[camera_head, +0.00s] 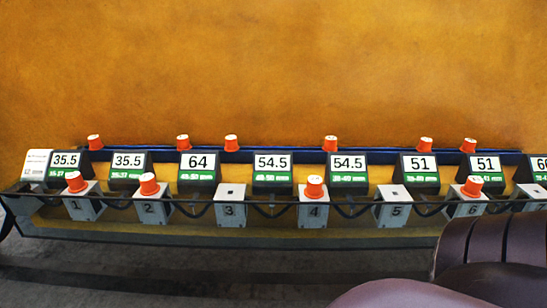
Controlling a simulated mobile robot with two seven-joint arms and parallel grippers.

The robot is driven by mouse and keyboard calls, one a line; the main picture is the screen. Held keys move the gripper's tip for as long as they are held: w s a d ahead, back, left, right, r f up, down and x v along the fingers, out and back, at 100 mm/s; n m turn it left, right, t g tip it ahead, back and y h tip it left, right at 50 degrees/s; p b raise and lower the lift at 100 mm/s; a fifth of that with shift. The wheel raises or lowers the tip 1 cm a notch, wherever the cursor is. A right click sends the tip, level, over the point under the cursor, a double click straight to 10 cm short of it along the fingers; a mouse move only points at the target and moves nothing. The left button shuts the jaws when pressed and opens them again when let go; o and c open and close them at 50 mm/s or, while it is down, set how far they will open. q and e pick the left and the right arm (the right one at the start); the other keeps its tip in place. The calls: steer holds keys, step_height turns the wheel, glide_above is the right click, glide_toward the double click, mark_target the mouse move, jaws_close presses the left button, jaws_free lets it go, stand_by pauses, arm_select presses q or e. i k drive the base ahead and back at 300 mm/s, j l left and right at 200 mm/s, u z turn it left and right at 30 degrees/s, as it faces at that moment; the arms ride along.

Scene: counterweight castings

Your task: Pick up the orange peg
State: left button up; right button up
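Several orange pegs with pale tops show in the head view. One orange peg (76,182) sits on block 1 (78,208), one peg (149,185) on block 2 (152,212), one peg (314,188) on block 4 (314,214) and one peg (473,188) on block 6 (470,209). More pegs stand along the back, such as the peg (95,142) at the left, the peg (330,144) near the middle and the peg (468,146) at the right. Which peg the task means cannot be told. Neither gripper is in view.
Block 3 (230,210) and block 5 (394,210) carry no peg and show a small dark hole on top. Black number displays (199,176) stand behind the blocks, before a blue rail (285,155). Rounded maroon shapes (490,250) cover the lower right. Grey floor lies in front.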

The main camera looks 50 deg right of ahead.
mark_target(468, 145)
steer(key=z, duration=1.55)
